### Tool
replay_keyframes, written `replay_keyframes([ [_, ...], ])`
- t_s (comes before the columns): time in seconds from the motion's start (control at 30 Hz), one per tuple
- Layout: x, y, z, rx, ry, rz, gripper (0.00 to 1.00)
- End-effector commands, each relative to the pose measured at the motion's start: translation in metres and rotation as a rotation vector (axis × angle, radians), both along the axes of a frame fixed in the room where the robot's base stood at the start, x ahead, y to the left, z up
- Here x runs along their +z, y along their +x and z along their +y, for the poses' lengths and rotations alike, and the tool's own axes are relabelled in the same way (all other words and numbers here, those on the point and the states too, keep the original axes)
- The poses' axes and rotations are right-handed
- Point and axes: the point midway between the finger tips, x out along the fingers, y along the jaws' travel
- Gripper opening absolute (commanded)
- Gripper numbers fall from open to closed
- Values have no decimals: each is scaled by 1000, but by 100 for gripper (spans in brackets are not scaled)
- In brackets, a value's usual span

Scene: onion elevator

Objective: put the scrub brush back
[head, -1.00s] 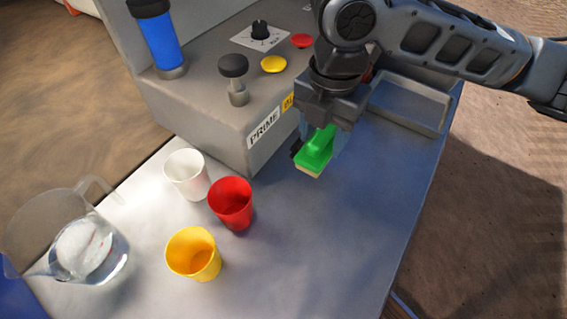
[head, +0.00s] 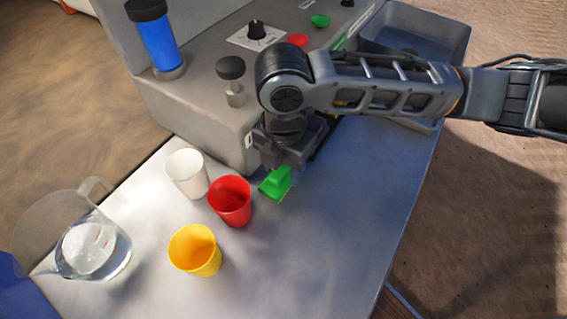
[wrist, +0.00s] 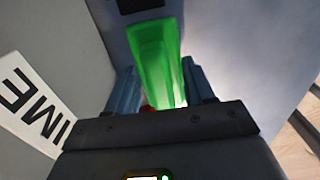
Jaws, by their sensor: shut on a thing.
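The scrub brush (head: 275,183) has a green handle and shows below my gripper (head: 285,168) in the head view, just right of the red cup. My gripper is shut on its handle. In the wrist view the green handle (wrist: 157,62) lies between the two fingers of my gripper (wrist: 165,92). The brush's bristle side faces down towards the table; whether it touches the tabletop I cannot tell. A grey tray (head: 455,45) stands at the back right, partly hidden by my arm.
A red cup (head: 230,202), a white cup (head: 187,174) and a yellow cup (head: 195,251) stand on the table left of the brush. A clear water jug (head: 92,248) is at far left. The grey machine (head: 190,112) stands behind. The front right tabletop (head: 335,235) is clear.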

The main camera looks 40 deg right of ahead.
Motion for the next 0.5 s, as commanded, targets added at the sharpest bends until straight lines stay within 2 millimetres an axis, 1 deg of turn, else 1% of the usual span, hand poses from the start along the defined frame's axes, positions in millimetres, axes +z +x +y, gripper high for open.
replay_keyframes([
  [0.2, -5, 0, 0, 0, 0, 0, 24],
  [0.23, -4, 0, 0, 0, 0, 0, 54],
  [0.5, -3, 0, 0, 0, 0, 0, 78],
])
